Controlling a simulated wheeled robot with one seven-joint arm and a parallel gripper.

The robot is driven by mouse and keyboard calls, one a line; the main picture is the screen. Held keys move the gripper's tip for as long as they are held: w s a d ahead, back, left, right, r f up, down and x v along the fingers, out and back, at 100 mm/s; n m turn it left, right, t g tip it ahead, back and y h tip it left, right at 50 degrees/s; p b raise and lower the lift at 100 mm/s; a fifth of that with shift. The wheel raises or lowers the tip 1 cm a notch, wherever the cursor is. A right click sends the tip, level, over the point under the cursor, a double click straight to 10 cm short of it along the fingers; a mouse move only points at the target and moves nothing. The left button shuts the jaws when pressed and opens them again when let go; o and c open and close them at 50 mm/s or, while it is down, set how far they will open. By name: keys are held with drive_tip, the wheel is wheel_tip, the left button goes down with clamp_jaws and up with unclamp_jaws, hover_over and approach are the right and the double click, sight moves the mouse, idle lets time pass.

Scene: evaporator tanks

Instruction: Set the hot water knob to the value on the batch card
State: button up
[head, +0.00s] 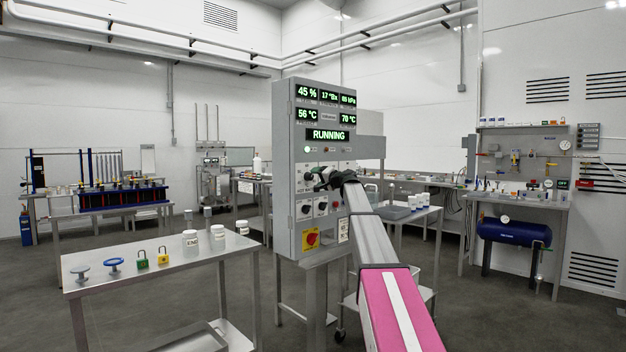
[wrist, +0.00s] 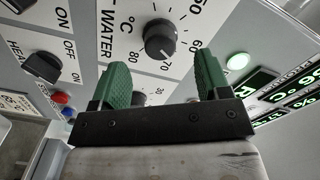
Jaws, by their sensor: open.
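The hot water knob (wrist: 160,38) is a round black dial on the grey panel in the wrist view. Its printed scale shows 50, 60, 70 and 80, with the label partly cut off as "T WATER °C". In the head view my gripper (head: 327,178) is at the control panel (head: 283,170) and hides the knob there. A white card (head: 343,230) is on the panel's lower right; its text is unreadable.
The panel's displays (head: 327,135) read RUNNING, with 56 °C and 70 °C above. An ON/OFF switch (wrist: 42,67) and a lit green lamp (wrist: 238,61) flank the knob. A steel table (head: 150,268) with valve handles, padlocks and jars stands left of the panel.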

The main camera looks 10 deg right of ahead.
drive_tip(key=v, duration=0.6)
drive_tip(key=shift+s, duration=0.1)
drive_tip(key=s+a+f+n+g+h, duration=0.1)
drive_tip(key=s+a+f+g, duration=0.15)
drive_tip(key=s+f, duration=0.7)
drive_tip(key=s+a+f+n+g+h, duration=0.1)
drive_tip(key=s+a+f+g+h, duration=0.15)
drive_tip(key=f, duration=1.35)
drive_tip(key=s+a+f+g+h, duration=0.1)
drive_tip(key=s+a+f+g, duration=0.15)
drive_tip(key=s+f, duration=0.7)
drive_tip(key=s+d+f+n+g+h, duration=0.1)
drive_tip(key=s+f+g+h, duration=0.5)
drive_tip(key=s+f, duration=2)
drive_tip(key=shift+s+d+f+n+g, duration=0.25)
drive_tip(key=shift+s+f+n+g, duration=0.1)
drive_tip(key=shift+s+n+g, duration=0.45)
drive_tip(key=shift+w+t, duration=0.1)
drive_tip(key=shift+t, duration=0.15)
